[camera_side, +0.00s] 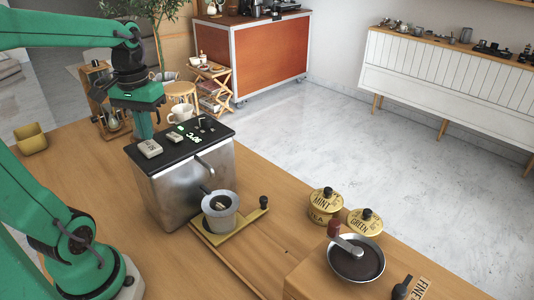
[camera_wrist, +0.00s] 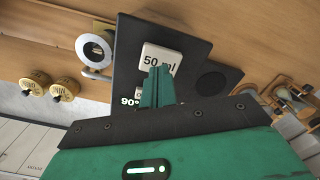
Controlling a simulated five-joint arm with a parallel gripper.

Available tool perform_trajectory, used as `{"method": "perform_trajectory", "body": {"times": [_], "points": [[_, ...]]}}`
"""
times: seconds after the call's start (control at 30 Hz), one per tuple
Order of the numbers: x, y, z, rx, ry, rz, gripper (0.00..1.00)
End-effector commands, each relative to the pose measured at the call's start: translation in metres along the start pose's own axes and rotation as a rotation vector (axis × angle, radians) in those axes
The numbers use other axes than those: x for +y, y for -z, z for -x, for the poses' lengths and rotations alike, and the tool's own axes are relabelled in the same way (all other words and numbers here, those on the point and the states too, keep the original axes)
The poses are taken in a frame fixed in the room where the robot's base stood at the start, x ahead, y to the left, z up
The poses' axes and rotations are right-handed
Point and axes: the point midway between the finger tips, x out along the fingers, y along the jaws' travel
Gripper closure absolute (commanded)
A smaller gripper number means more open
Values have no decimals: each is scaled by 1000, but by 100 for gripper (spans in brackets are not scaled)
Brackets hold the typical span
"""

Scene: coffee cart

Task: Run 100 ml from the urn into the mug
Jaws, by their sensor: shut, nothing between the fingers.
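The urn (camera_side: 185,185) is a steel box with a black top, a lit display (camera_side: 193,135) reading 90° and a front spout (camera_side: 204,164). Its top carries two pale keys; one key (camera_wrist: 160,58) reads "50 ml" in the wrist view, and the other (camera_wrist: 147,91) is partly covered there. A pale mug with a wide grey rim (camera_side: 221,225) stands in front of the urn by the spout, on a yellow-edged stand. My gripper (camera_side: 144,137) is shut and empty, pointing down over the urn's top. In the wrist view its fingertips (camera_wrist: 158,70) overlap the "50 ml" key; I cannot tell whether they touch it.
Another white cup (camera_side: 180,113) shows behind the urn.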

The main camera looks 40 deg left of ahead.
Motion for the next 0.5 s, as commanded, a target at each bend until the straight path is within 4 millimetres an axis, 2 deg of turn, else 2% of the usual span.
{"method": "perform_trajectory", "body": {"times": [0.5], "points": [[0,0,35,2,0,0,100]]}}
